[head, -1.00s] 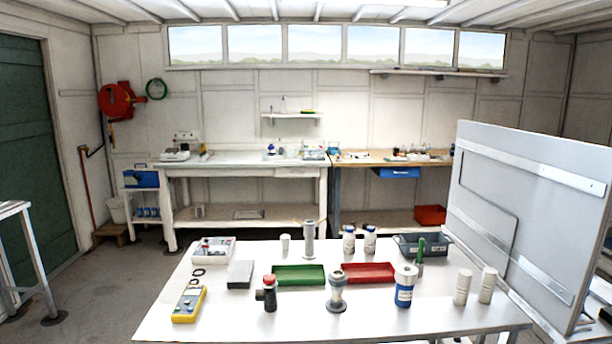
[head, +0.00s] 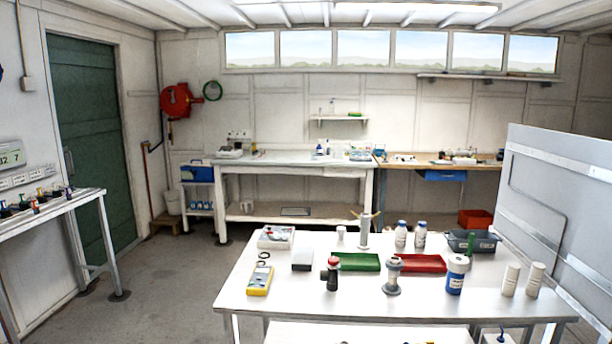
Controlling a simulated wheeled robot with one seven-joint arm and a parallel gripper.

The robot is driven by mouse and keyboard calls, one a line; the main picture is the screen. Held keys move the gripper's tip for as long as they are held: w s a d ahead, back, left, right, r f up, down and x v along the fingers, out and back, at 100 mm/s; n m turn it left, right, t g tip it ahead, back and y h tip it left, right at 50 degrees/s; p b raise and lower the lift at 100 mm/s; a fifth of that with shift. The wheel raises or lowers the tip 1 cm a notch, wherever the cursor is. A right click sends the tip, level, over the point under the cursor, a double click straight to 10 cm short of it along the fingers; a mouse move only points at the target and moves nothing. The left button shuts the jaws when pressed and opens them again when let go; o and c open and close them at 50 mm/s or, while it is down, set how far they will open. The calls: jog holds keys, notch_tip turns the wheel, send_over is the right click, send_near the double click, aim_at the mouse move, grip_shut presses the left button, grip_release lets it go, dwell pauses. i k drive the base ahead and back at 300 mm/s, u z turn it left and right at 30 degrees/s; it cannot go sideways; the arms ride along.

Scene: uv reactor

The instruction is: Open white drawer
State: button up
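The white drawer (head: 341,172) is a small front under the right end of the white back bench's top (head: 285,158). It looks shut, though it is small and pale at this distance. My gripper is not in view. The drawer is across the room, behind the near white table.
The near white table (head: 300,300) with bottles, trays and a yellow meter blocks the direct way. Bare floor (head: 170,275) lies to its left. A side table (head: 60,212) stands far left by the green door (head: 92,140). A grey panel (head: 560,200) stands at right.

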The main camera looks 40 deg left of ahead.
aim_at(328, 171)
jog(key=u, duration=2.75)
jog(key=i, duration=4.7)
jog(key=z, duration=2.3)
jog(key=i, duration=0.3)
